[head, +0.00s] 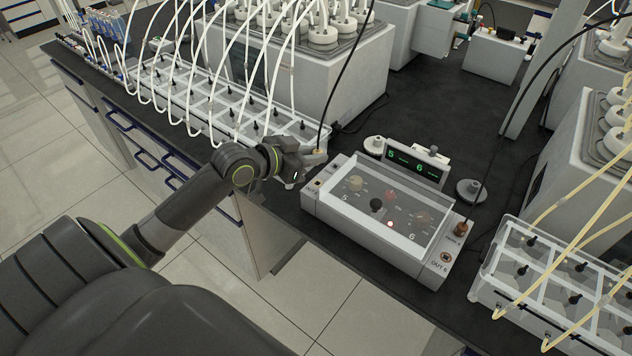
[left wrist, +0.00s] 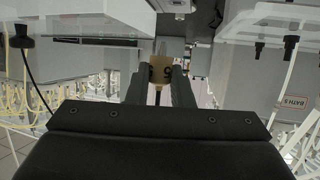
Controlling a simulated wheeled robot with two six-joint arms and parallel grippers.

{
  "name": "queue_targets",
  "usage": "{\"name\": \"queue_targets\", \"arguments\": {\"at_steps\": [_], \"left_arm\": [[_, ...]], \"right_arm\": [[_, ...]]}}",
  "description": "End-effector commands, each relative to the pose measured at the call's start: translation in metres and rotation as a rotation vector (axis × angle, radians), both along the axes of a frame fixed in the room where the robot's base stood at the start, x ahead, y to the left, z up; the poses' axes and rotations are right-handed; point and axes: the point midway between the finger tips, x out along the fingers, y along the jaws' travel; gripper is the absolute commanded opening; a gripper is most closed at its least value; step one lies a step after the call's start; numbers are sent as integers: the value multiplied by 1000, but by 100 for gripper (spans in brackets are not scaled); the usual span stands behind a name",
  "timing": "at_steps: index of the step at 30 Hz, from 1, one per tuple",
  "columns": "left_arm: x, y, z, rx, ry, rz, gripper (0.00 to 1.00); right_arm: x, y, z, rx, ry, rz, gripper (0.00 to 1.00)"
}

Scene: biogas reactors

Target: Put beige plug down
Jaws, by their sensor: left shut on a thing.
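My left gripper (head: 308,158) is shut on the beige plug (head: 319,152), near the left back corner of the control box (head: 335,215). A black cable runs up from the plug. In the left wrist view, the beige plug (left wrist: 161,73) sits between the two dark fingers of the left gripper (left wrist: 161,82). In the head view the gripper hides part of the plug, and I cannot tell whether it touches anything below. My right gripper is not in view.
A display (head: 413,165) stands behind the box. A brown plug (head: 462,228) is at the box's right side, near OUT 6. The dark bench (head: 455,120) is clear behind the display.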

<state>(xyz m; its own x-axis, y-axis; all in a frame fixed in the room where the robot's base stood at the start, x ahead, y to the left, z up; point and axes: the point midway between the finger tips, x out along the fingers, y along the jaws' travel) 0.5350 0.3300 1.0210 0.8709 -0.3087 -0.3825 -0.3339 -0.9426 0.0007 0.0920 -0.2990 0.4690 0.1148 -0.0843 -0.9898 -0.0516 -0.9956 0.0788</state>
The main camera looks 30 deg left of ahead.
Motion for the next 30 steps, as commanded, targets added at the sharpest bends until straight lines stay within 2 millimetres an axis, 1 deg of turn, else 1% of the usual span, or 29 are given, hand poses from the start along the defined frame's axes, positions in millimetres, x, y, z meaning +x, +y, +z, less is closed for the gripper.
{"name": "queue_targets", "arguments": {"at_steps": [1, 3, 8, 12, 15, 18, 24, 29, 30], "left_arm": [[0, 0, -11, -5, 5, 3, 0], [0, 0, -20, -4, 3, 2, 0], [0, 0, -35, -2, 3, 1, 0], [-1, 0, -58, -4, 5, 3, 0], [0, 0, -69, -3, 2, 2, 0], [0, 0, -73, -1, 0, 1, 0], [0, 0, -73, 1, -1, 1, 0], [0, 0, -78, 1, -1, 0, 0], [0, 0, -77, 1, -1, 0, 24]], "right_arm": [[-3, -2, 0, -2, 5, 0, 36], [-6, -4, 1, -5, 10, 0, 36], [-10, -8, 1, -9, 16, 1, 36], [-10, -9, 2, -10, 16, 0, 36], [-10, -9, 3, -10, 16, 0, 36], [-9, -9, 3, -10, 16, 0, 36], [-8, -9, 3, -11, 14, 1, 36], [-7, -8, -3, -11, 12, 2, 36], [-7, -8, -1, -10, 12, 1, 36]]}}
